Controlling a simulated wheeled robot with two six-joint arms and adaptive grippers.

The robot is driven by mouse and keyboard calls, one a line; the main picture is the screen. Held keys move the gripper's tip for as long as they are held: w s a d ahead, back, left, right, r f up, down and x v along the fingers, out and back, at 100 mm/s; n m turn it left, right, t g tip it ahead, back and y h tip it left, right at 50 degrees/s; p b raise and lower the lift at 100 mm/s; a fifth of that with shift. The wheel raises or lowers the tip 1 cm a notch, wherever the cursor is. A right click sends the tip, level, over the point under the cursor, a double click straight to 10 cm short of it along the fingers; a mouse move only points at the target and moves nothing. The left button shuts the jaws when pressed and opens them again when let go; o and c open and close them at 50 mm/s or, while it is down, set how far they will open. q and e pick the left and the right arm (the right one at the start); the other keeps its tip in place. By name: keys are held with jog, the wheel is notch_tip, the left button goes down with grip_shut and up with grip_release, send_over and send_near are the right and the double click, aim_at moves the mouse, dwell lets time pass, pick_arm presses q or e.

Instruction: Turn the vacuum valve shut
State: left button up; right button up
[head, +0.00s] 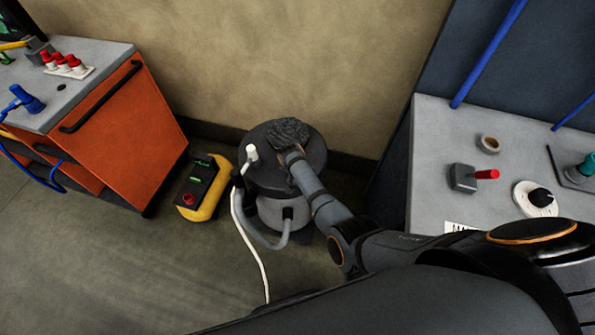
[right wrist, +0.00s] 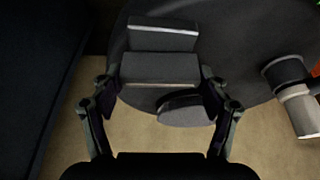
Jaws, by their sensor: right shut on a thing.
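The vacuum (head: 262,180) is a grey canister with a round dark lid, standing on the floor near the wall. My right arm reaches down to it, and my right gripper (head: 288,133) is at the far side of the lid. In the right wrist view, my right gripper (right wrist: 160,88) has its two fingers on either side of a dark grey block-like handle (right wrist: 160,68) on the lid, and is shut on it. I take this to be the valve; its setting cannot be read. In the head view the gripper covers it. My left gripper is not in view.
A white fitting (head: 251,153) stands on the lid's left, with a hose and white cable. A yellow box (head: 203,187) sits left of the vacuum. An orange cabinet (head: 125,130) is left; a grey bench (head: 430,150) with controls is right. The left foreground floor is open.

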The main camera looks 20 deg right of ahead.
jog(key=shift+m, duration=0.6)
jog(key=shift+s, duration=0.1)
jog(key=o, duration=1.1)
jog(key=shift+o, duration=0.2)
